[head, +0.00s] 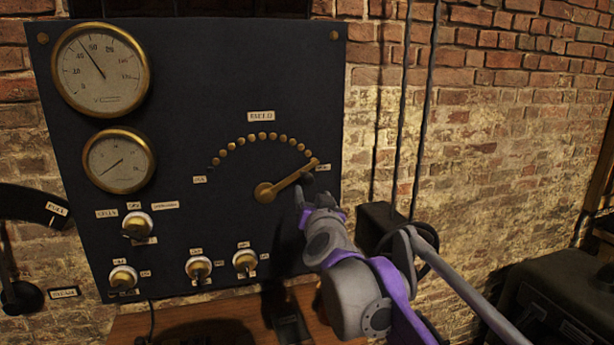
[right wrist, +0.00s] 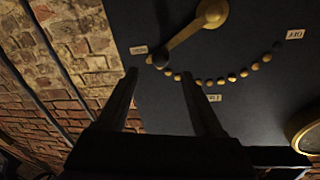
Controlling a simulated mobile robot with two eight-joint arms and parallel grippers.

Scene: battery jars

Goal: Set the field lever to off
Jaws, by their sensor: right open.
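The brass field lever (head: 288,180) is on the dark panel, pointing up and right from its pivot to the right end of an arc of brass studs (head: 262,137). Its end is beside the right-hand label (head: 322,168). The small label at the arc's left end (head: 199,180) reads as OFF in the right wrist view (right wrist: 295,34), where the picture is upside down. My right gripper (head: 304,188) is open just below the lever's outer end.
Two brass gauges (head: 101,70) are at the panel's left. Several brass knobs (head: 199,268) sit along its lower part. Cables (head: 401,110) hang on the brick wall right of the panel. A dark box (head: 560,295) stands at the lower right.

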